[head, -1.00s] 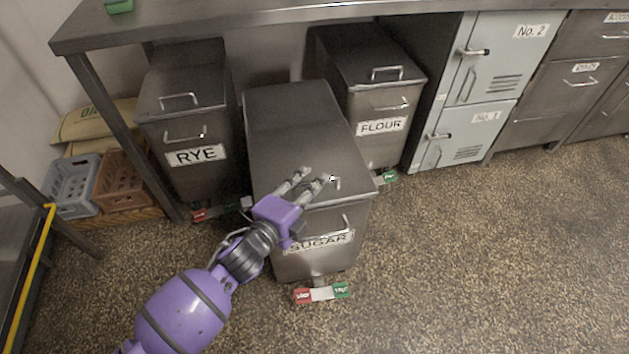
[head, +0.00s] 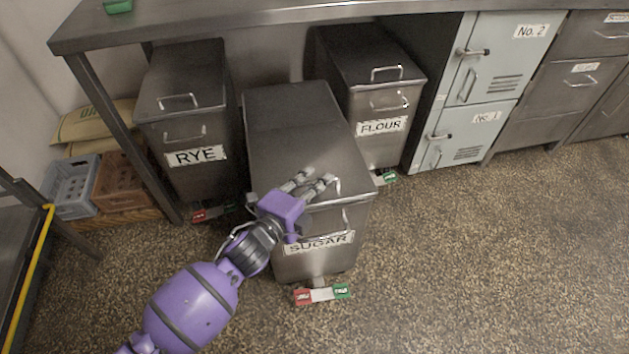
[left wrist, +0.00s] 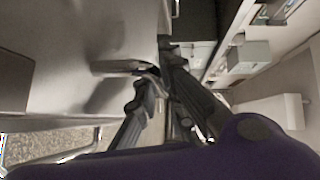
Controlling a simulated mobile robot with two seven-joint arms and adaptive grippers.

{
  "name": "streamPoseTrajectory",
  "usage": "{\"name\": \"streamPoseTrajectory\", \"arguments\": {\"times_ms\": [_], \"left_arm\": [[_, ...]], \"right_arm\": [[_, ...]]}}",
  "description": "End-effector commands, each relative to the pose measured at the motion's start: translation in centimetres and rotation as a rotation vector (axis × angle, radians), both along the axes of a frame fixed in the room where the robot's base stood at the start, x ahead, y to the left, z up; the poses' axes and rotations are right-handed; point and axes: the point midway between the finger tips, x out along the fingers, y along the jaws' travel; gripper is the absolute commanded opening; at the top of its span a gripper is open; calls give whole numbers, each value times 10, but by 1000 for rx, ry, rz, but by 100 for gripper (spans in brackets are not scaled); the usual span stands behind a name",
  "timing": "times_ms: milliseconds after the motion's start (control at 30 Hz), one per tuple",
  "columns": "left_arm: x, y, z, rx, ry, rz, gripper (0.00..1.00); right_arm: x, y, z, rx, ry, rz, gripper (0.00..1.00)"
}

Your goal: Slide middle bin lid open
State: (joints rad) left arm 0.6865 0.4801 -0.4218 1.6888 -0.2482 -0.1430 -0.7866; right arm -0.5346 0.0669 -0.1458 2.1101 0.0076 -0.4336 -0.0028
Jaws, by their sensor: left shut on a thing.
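The middle bin, labelled SUGAR (head: 319,242), stands pulled forward between the rye bin and the flour bin. Its grey metal lid (head: 292,125) covers the top. A lid handle sits near the lid's front edge, partly hidden by my fingers. My left gripper (head: 318,183) is at that front edge, shut on the lid handle (head: 338,186). In the left wrist view my fingers (left wrist: 158,95) are around the handle (left wrist: 120,67), next to the shiny lid. The bin's lower front handle (head: 345,222) is partly hidden behind my gripper. My right gripper is not in view.
The RYE bin (head: 183,115) stands left and the FLOUR bin (head: 375,80) right, both under the steel counter (head: 260,15). A red and green pedal (head: 322,294) sticks out at the sugar bin's foot. Crates (head: 122,182) are at left. The floor at right is clear.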

Motion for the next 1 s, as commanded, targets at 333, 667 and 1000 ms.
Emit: {"name": "streamPoseTrajectory", "arguments": {"times_ms": [333,667,1000], "left_arm": [[32,9,0,9,-4,1,0],[125,35,-2,12,-5,3,0],[205,57,-4,9,-2,3,0]], "right_arm": [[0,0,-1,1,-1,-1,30],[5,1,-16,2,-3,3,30],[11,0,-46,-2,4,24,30]]}}
